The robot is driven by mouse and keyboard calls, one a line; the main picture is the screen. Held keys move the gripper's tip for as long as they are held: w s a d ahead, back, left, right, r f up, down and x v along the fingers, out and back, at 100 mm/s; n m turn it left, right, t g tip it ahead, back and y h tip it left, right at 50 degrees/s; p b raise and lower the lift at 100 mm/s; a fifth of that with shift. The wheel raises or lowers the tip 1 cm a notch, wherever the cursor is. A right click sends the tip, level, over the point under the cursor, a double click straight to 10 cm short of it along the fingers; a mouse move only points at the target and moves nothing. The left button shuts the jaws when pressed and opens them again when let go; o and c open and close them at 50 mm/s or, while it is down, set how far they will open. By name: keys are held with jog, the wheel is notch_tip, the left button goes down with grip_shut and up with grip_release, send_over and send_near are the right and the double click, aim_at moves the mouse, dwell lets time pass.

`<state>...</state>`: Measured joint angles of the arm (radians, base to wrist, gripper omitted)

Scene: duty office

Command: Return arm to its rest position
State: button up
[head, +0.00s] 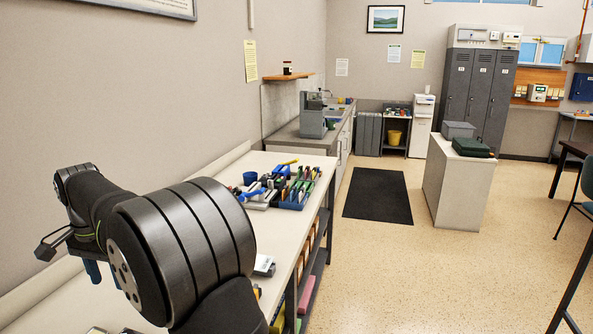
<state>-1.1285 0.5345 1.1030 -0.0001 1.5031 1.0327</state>
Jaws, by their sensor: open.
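My arm folds over the left end of the long bench (307,200), its large dark joint close to the camera. My gripper (103,273) is low behind this joint, with two blue fingertips pointing down and apart. It is open, and nothing shows between the fingertips. The joint hides part of the gripper and the bench surface beneath it.
A small white item (264,265) lies beside my arm. The wall (130,110) runs close on the left.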

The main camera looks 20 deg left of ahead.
aim_at(125, 331)
notch_tip(125, 331, down, 16)
jog(key=shift+f, duration=0.15)
jog(key=n, duration=0.6)
jog(key=shift+n, duration=0.8)
jog(key=shift+s, duration=0.15)
jog(key=shift+d+f, duration=0.1)
